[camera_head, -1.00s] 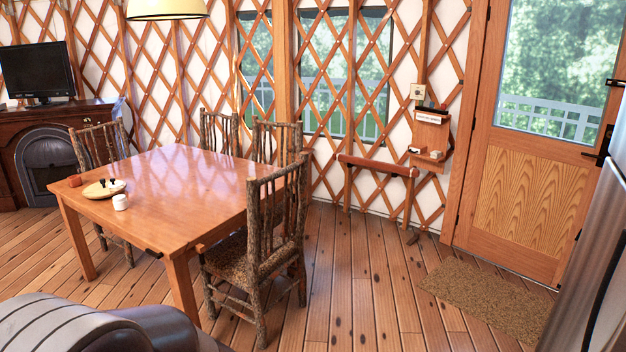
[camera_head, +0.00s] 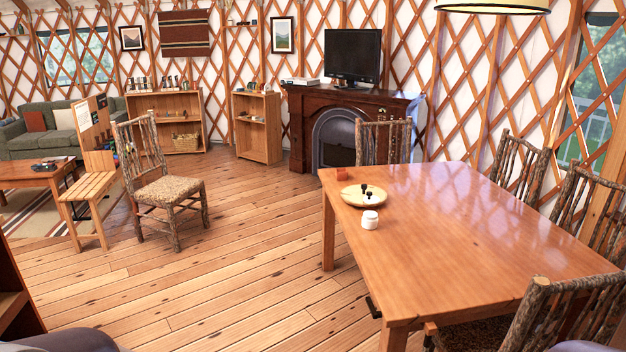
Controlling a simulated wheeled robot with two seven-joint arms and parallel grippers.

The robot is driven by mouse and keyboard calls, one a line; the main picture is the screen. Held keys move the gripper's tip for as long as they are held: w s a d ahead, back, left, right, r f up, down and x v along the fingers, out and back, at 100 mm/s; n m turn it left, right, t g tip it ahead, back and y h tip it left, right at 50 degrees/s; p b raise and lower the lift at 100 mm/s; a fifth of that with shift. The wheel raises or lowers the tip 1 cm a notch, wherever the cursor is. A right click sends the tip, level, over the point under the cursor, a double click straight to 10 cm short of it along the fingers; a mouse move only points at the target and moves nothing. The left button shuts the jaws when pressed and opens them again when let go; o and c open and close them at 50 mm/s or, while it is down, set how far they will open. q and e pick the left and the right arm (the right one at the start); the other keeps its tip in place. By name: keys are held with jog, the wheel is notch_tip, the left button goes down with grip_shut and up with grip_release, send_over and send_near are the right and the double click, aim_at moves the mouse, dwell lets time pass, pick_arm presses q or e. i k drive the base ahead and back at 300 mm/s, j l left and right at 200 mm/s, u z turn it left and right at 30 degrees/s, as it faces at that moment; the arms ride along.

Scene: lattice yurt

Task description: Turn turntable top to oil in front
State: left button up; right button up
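A round, pale wooden turntable top (camera_head: 352,198) lies on the dining table (camera_head: 430,240), near its left end. Two small dark-topped items (camera_head: 367,192) stand on its right part; they are too small to tell which is the oil. A white jar (camera_head: 370,219) stands on the table just in front of the turntable. A small orange-brown block-like item (camera_head: 341,173) sits behind it. Neither of my grippers shows in the head view.
Log chairs stand around the table, one at its far left end (camera_head: 383,140) and others along the right. A lone chair (camera_head: 165,185) and a bench (camera_head: 88,190) stand at left. The plank floor (camera_head: 230,270) left of the table is clear.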

aim_at(353, 194)
jog(key=i+j+u, duration=0.15)
jog(key=i+u, duration=0.2)
jog(key=i, duration=0.65)
jog(key=i+l+u, duration=0.1)
jog(key=i+u, duration=0.25)
jog(key=i, duration=0.65)
jog(key=i+z, duration=0.4)
jog(key=i+j+z, duration=0.15)
jog(key=i+z, duration=0.2)
jog(key=i+j+z, duration=0.4)
jog(key=i+l, duration=0.1)
